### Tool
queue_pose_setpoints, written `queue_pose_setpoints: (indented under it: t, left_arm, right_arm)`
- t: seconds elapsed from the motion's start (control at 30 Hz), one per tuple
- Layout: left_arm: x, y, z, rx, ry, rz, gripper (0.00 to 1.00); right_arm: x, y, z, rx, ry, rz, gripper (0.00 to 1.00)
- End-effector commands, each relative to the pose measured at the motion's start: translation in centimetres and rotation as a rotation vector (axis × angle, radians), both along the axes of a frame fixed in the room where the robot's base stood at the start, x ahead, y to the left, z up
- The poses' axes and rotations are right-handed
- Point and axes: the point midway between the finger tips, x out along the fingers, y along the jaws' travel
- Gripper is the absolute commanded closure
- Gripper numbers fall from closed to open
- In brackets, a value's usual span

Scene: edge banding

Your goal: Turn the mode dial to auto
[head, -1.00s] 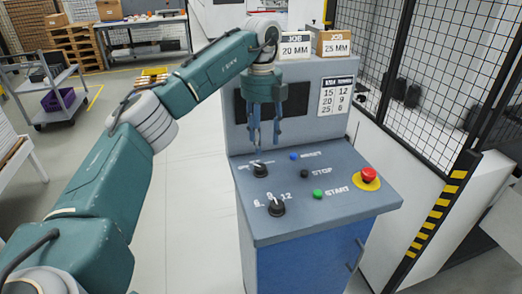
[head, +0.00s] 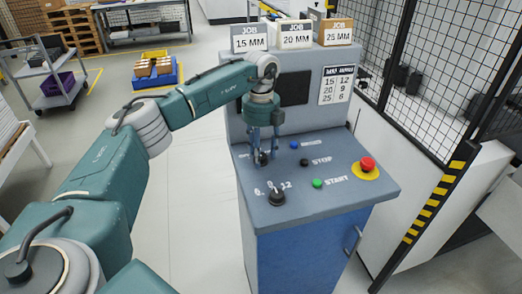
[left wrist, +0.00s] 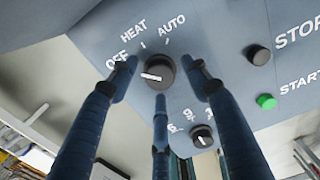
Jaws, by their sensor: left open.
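The mode dial (left wrist: 160,70) is a black round knob on the grey sloped panel (left wrist: 225,50), marked OFF, HEAT and AUTO. Its white pointer line lies toward the left, on the OFF side, away from AUTO. My left gripper (head: 263,158) is open and low over the panel at this dial; its fingers partly hide the dial (head: 263,159) in the head view. In the left wrist view, the left gripper (left wrist: 158,95) has blue fingers spread around the knob; I cannot tell whether they touch it. My right gripper is not in view.
A second dial (head: 277,198) with 6, 9 and 12 sits just in front. A blue button (head: 294,145), black STOP button (head: 304,162), green START button (head: 317,183) and red emergency button (head: 368,163) lie to the right. Job boxes (head: 296,34) stand on top of the console.

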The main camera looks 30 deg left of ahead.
Motion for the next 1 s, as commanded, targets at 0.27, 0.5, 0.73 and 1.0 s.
queue_pose_setpoints:
  t: [0.27, 0.5, 0.73, 1.0]
  left_arm:
    - [0.0, 0.0, -0.1, 0.001, 0.001, 0.0, 0.64]
    - [0.0, 0.0, 0.0, 0.001, 0.001, 0.0, 0.97]
    - [0.0, 0.0, 0.0, 0.0, 0.0, -0.021, 0.97]
    - [0.1, 0.0, 0.1, 0.0, -0.001, -0.153, 0.97]
  right_arm:
    - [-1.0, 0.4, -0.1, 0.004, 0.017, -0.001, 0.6]
    - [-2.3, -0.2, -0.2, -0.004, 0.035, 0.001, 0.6]
    - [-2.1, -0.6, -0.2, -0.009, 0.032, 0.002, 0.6]
    - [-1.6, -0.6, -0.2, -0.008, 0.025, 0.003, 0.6]
